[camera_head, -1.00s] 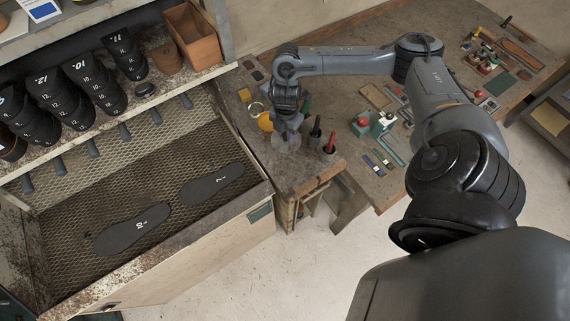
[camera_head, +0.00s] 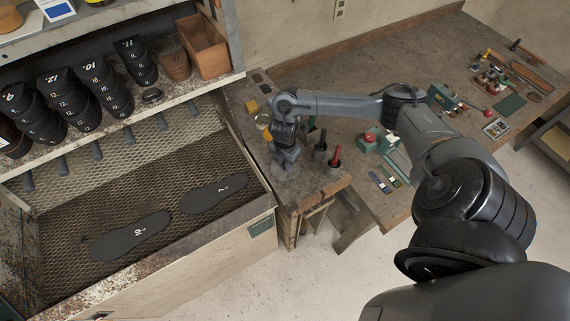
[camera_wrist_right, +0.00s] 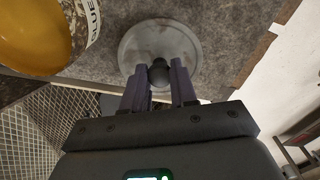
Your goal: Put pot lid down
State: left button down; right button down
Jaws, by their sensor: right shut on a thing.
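My right gripper (camera_head: 286,160) is pointed down over the workbench corner at the end of my right arm. In the right wrist view, my right gripper (camera_wrist_right: 160,80) is shut on the dark round knob (camera_wrist_right: 159,72) of the pot lid. The lid (camera_wrist_right: 160,45) is a flat grey disc, close above or on the bench; I cannot tell whether it touches. It shows faintly below the gripper in the head view (camera_head: 283,172). The glue pot (camera_wrist_right: 45,30), open with amber contents and a lettered label, stands to the left in the wrist view. My left gripper is out of view.
Dark tool cups (camera_head: 320,152) with red-handled tools stand just right of the gripper. The bench's front edge is close by. A mesh-floored bin (camera_head: 70,215) with two black insoles (camera_head: 130,236) lies to the left. A shelf of numbered black stacks (camera_head: 100,90) is above it.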

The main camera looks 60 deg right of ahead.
jog(key=shift+f, duration=0.8)
jog(key=shift+f, duration=0.15)
jog(key=c, duration=0.9)
grip_release()
